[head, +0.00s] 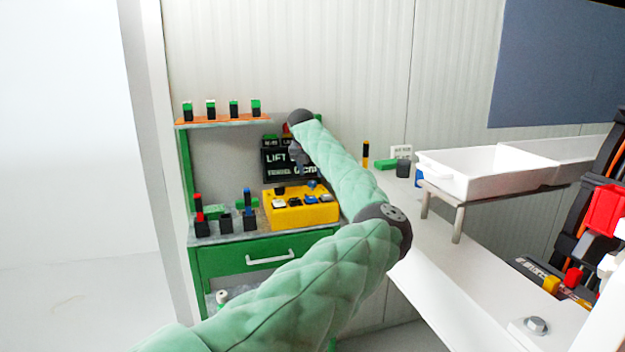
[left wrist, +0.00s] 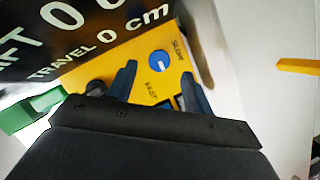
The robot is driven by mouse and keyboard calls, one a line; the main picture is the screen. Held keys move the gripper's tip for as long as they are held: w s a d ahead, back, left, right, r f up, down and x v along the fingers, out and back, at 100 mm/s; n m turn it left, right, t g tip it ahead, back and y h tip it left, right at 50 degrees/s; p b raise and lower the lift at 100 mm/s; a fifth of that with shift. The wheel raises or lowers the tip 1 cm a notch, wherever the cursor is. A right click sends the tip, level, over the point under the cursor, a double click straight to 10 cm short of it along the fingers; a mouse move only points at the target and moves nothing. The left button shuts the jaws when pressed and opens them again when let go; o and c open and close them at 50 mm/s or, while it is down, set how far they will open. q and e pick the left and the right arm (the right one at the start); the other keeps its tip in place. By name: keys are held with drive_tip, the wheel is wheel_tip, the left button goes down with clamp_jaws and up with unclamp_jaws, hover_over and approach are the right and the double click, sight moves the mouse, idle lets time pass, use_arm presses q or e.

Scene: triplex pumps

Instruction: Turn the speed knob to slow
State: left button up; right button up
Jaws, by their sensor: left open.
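The yellow control box (head: 322,214) stands on the green bench, with several small controls on its top. Its blue speed knob (left wrist: 158,60) has a white pointer mark. In the left wrist view, one label lies to the right of the knob and FAST lies below it. My left gripper (head: 302,160) is over the back of the box in the head view. In the left wrist view its two dark fingers (left wrist: 159,69) are open, one on each side of the knob, with a gap to it. I cannot tell whether the fingertips are down at knob height. My right gripper is not in view.
A black LIFT/TRAVEL display (left wrist: 85,35) stands close behind the box. Coloured blocks (head: 225,222) stand on the bench to the left, and several more on the shelf (head: 222,122) above. A white tray (head: 490,170) is on the right. A green block (left wrist: 32,110) is near the gripper.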

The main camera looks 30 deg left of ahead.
sight(312, 182)
use_arm(q)
drive_tip(key=shift+x, duration=2.15)
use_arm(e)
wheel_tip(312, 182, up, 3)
use_arm(q)
drive_tip(key=c, duration=1)
